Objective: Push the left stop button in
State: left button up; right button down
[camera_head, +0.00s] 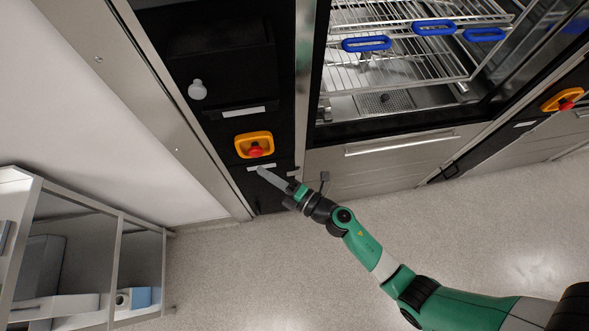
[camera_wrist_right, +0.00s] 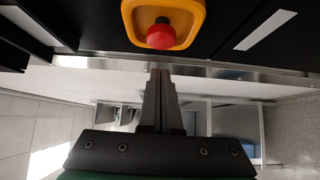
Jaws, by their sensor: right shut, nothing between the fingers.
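The left stop button is a red knob (camera_head: 256,150) in a yellow-orange housing (camera_head: 254,139) on the black panel left of the washer. In the right wrist view the red knob (camera_wrist_right: 161,34) and its housing (camera_wrist_right: 186,13) show at the top centre. My right gripper (camera_head: 261,171) is shut and empty, just below the button in the head view. In the right wrist view its closed fingers (camera_wrist_right: 160,76) point up at the knob. Whether the tips touch the knob I cannot tell. My left gripper is not in view.
A second red stop button (camera_head: 566,105) sits at the far right. The washer holds a wire rack (camera_head: 400,62) with blue handles. A metal shelf (camera_head: 120,225) stands at lower left. Floor between is clear.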

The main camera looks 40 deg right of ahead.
jog(key=p+v, duration=0.1)
jog(key=v, duration=0.9)
jog(key=shift+a, duration=0.15)
